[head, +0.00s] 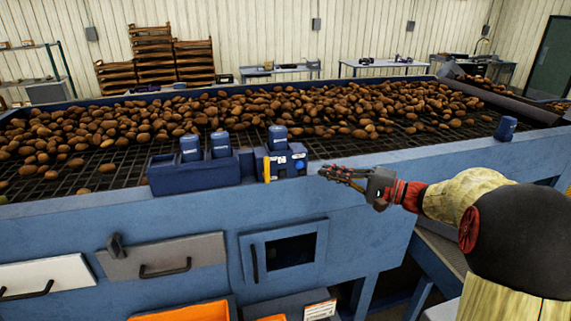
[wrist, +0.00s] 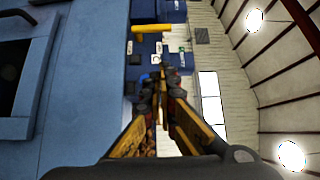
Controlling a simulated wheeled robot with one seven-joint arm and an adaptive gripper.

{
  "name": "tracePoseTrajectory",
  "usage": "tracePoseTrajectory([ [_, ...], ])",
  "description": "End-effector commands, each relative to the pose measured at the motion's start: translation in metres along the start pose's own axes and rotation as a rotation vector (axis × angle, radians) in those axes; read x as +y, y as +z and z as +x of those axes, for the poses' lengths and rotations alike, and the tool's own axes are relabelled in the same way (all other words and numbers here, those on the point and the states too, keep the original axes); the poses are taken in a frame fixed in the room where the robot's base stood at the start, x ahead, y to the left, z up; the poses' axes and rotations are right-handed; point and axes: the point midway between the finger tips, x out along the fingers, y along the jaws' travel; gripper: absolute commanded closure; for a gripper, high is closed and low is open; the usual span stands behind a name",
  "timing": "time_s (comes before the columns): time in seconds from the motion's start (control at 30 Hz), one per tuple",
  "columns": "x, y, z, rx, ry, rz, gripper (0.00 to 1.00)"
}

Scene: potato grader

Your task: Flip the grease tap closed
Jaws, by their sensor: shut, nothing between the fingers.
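A small dark blue unit (head: 290,164) with white labels sits on the grader's front ledge. A yellow lever (head: 267,169), probably the grease tap's handle, stands upright at its left end. The lever also shows in the wrist view (wrist: 152,28), beyond my fingertips. My gripper (head: 324,172) is shut and empty, just right of the unit and pointing left towards it. In the wrist view my fingers (wrist: 164,68) meet in front of the unit and hide part of it. A blue round part (wrist: 143,78) shows beside them. I see no contact with the lever.
A blue holder (head: 195,176) with dark blue canisters stands left of the unit; another canister (head: 277,138) is at the unit's back. Potatoes (head: 300,108) cover the mesh behind. Drawers and a framed opening (head: 285,252) are below. Space in front of the ledge is clear.

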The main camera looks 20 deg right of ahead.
Motion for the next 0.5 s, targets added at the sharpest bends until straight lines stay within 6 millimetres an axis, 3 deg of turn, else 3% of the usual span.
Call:
tracePoseTrajectory([
  [0.33, 0.001, 0.0, 0.002, 0.0, 0.003, -0.001, 1.0],
  [0.5, 0.0, 0.001, 0.018, -0.002, 0.004, -0.001, 1.0],
])
